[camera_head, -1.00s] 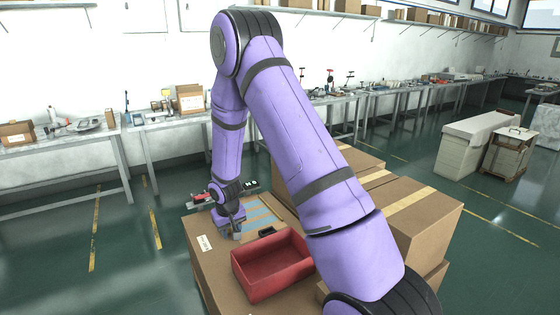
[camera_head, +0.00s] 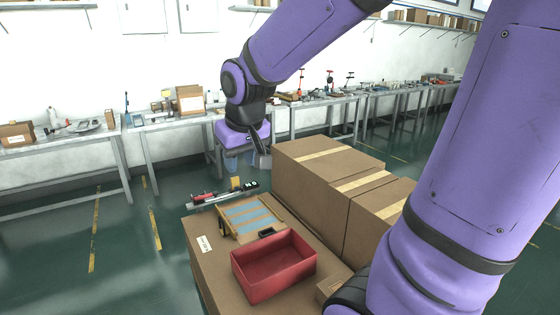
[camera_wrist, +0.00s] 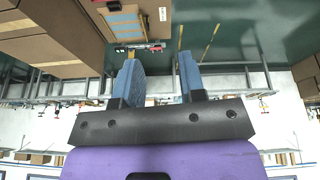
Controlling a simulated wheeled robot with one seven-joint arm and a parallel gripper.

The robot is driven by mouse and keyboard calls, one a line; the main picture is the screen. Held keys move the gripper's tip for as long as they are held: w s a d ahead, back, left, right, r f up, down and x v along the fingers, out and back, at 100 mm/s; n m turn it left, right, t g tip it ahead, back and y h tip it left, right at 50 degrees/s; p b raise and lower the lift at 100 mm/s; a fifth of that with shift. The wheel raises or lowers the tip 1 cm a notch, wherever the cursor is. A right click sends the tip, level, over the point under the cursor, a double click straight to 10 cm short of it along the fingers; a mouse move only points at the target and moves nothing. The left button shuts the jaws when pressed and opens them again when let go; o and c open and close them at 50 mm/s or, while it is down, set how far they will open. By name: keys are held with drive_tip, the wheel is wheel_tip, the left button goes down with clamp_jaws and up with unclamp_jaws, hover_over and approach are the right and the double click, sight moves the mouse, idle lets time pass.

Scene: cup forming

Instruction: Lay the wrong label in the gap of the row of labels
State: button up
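A tan board with blue strips (camera_head: 252,216) lies on a cardboard box, and it also shows upside down at the top of the wrist view (camera_wrist: 124,20). I cannot make out single labels, a gap or a wrong label on it. A small dark item (camera_head: 267,232) lies at its near edge. My gripper (camera_head: 246,166) is raised well above and behind the board. In the wrist view its two blue fingers (camera_wrist: 160,72) stand apart with nothing between them.
A red open bin (camera_head: 273,268) stands in front of the board. A dark rail (camera_head: 222,195) with a small yellow piece (camera_head: 236,183) lies behind it. Taller cardboard boxes (camera_head: 312,163) stand to the right. A white sticker (camera_head: 204,243) is on the supporting box's left part.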

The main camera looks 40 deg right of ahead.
drive_tip(key=s+a+r, duration=0.1)
drive_tip(key=s+r, duration=0.1)
drive_tip(key=s, duration=0.5)
drive_tip(key=s+a+r+n+t, duration=0.1)
drive_tip(key=s+r, duration=0.2)
drive_tip(key=s, duration=0.5)
drive_tip(key=shift+s+a+r+y, duration=0.15)
drive_tip(key=shift+s+a+y, duration=0.05)
drive_tip(key=shift+a+y, duration=0.2)
drive_tip(key=shift+d, duration=0.1)
